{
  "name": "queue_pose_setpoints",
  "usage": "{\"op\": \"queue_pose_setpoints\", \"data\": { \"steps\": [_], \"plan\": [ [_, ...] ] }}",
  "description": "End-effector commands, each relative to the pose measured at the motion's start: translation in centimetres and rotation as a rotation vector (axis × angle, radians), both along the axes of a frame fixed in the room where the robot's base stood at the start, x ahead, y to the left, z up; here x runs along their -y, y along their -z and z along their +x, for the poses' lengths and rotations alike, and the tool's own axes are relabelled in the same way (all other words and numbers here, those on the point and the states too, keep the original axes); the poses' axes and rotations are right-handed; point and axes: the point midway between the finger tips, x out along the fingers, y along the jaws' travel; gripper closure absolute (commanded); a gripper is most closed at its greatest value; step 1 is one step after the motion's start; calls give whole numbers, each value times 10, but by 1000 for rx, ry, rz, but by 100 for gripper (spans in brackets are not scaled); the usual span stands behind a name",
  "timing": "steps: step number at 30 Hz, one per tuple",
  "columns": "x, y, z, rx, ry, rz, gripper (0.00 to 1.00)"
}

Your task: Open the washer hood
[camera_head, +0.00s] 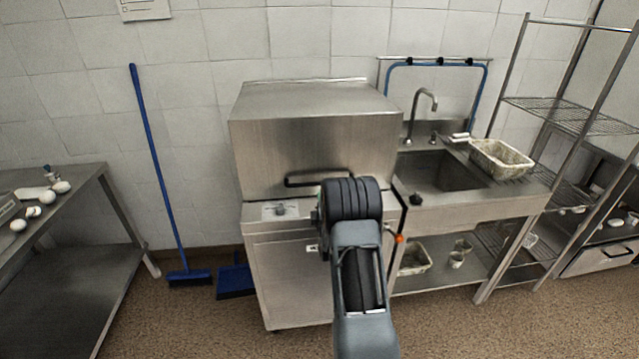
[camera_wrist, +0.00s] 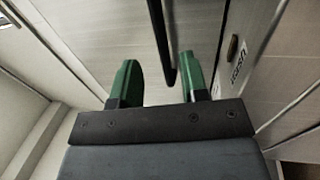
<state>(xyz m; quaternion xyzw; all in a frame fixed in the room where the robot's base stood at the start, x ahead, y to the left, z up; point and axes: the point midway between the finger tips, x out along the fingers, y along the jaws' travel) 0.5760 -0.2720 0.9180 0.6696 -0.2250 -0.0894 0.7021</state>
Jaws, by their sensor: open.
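The washer hood (camera_head: 310,145) is a steel box-shaped cover in the middle of the head view, and it is down on the washer body (camera_head: 290,265). A dark bar handle (camera_head: 318,176) runs along the lower front of the hood. In the wrist view the dark handle (camera_wrist: 163,45) comes down from the top and its bent end lies between or just beyond the fingertips. My gripper (camera_wrist: 160,80) has two green fingers, open, with a gap between them. I cannot tell whether they touch the handle. In the head view my arm hides the fingertips and the handle's right part.
A steel sink (camera_head: 445,172) with a tap and a basket (camera_head: 500,158) adjoins the washer on the right, with a wire rack (camera_head: 570,115) beyond. A steel table (camera_head: 85,185) stands at left. A blue broom (camera_head: 158,170) leans on the wall. Floor between table and washer is mostly free.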

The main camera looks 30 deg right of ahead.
Motion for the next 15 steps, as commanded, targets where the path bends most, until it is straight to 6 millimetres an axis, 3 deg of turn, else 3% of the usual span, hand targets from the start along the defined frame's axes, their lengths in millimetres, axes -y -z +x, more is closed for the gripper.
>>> {"op": "queue_pose_setpoints", "data": {
  "steps": [6,15],
  "plan": [
    [17,-10,37,0,-1,1,59],
    [32,-15,67,0,-1,2,59]
  ]
}}
